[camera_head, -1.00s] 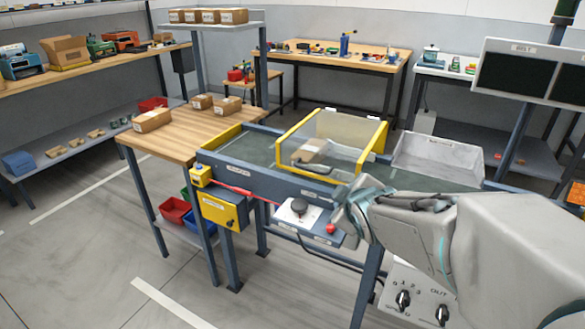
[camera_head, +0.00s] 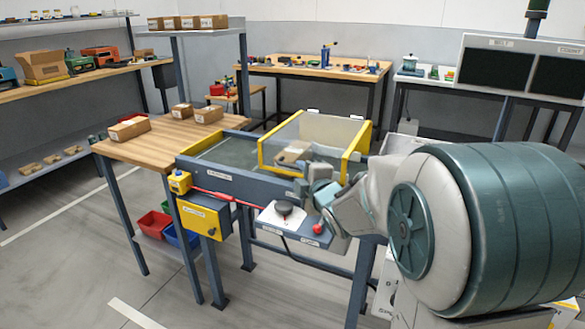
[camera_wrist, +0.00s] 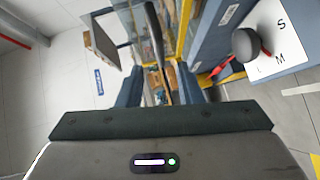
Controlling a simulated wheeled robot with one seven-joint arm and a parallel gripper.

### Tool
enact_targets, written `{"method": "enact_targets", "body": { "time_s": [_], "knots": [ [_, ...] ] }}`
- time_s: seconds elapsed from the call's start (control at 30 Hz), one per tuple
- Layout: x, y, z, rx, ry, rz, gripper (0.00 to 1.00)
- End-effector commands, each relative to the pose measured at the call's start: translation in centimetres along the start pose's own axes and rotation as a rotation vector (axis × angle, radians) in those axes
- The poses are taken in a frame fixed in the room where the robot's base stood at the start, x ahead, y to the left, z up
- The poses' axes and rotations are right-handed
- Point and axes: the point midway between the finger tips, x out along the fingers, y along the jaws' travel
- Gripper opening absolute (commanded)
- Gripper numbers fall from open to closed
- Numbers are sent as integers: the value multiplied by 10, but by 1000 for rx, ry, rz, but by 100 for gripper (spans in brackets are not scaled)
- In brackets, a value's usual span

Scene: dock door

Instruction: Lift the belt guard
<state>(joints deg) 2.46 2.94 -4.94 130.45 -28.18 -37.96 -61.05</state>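The belt guard (camera_head: 280,126) is a clear cover with a yellow frame over the conveyor, and it looks down. Its yellow frame also shows in the wrist view (camera_wrist: 183,30). A cardboard parcel (camera_head: 290,156) lies on the belt beneath it. My gripper (camera_head: 310,186) is at the guard's front side, low and close to its lower edge. In the wrist view my two fingers (camera_wrist: 160,88) stand apart. A dark bar, likely the guard's handle (camera_wrist: 154,35), shows between and beyond them; contact cannot be told. The head view hides this handle behind my gripper.
A control panel with a black knob (camera_head: 284,208) and a red button (camera_head: 318,228) sits just below my gripper. A yellow box (camera_head: 203,220) hangs at the conveyor's left end. A wooden table (camera_head: 160,145) with small cartons stands left. The floor in front is open.

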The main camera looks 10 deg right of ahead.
Motion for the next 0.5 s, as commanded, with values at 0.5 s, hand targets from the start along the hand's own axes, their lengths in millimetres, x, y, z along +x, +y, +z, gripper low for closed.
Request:
{"method": "enact_targets", "body": {
  "time_s": [0.5],
  "knots": [
    [67,0,-1,0,1,-1,32]
  ]
}}
